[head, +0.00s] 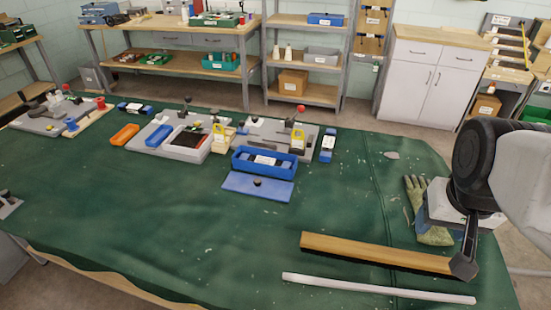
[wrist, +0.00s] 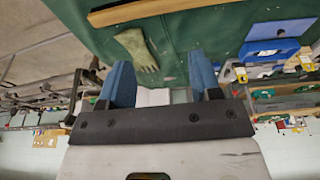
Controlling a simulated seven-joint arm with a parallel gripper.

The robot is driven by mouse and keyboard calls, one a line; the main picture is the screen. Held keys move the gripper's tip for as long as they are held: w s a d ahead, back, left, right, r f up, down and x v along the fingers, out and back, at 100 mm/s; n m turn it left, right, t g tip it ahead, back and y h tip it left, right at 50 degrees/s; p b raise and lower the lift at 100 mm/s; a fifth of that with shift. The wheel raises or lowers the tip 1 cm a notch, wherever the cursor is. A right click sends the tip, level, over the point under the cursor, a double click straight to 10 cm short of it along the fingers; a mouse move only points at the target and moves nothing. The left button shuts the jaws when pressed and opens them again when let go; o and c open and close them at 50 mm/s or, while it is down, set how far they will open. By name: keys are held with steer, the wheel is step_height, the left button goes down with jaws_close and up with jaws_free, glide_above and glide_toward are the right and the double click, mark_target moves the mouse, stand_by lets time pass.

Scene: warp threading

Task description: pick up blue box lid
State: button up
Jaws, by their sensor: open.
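The blue box lid (head: 257,186) lies flat on the green table, with a dark round knob on top. It lies just in front of the open blue box (head: 264,163), which holds a white-labelled item. In the wrist view the lid (wrist: 280,29) shows at the upper right. My gripper (head: 463,264) is at the right side of the table, far to the right of the lid. In the wrist view its two blue fingers (wrist: 162,85) are spread apart with nothing gripped between them.
A wooden brush (head: 375,251) and a white rod (head: 378,288) lie near the front right. A glove (head: 414,190) lies beside my arm. Grey fixtures, an orange tray (head: 125,135) and yellow parts stand behind the lid. The table left of the brush is clear.

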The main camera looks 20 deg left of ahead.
steer(key=w+a+f+n, duration=0.1)
steer(key=w+a, duration=0.3)
steer(key=w, duration=0.2)
steer(key=w+a+n, duration=0.1)
steer(key=w+a, duration=0.2)
steer(key=w, duration=0.3)
steer(key=n+g, duration=0.1)
steer(key=n, duration=0.4)
glide_above(257, 180)
steer(key=s+d, duration=0.1)
steer(key=shift+y, duration=0.4)
step_height(257, 180, down, 21)
steer(key=shift+r, duration=0.2)
steer(key=shift+a+f, duration=0.2)
steer(key=shift+f, duration=0.1)
steer(key=shift+w+f, duration=0.15)
steer(key=shift+f, duration=1)
steer(key=shift+f, duration=0.1)
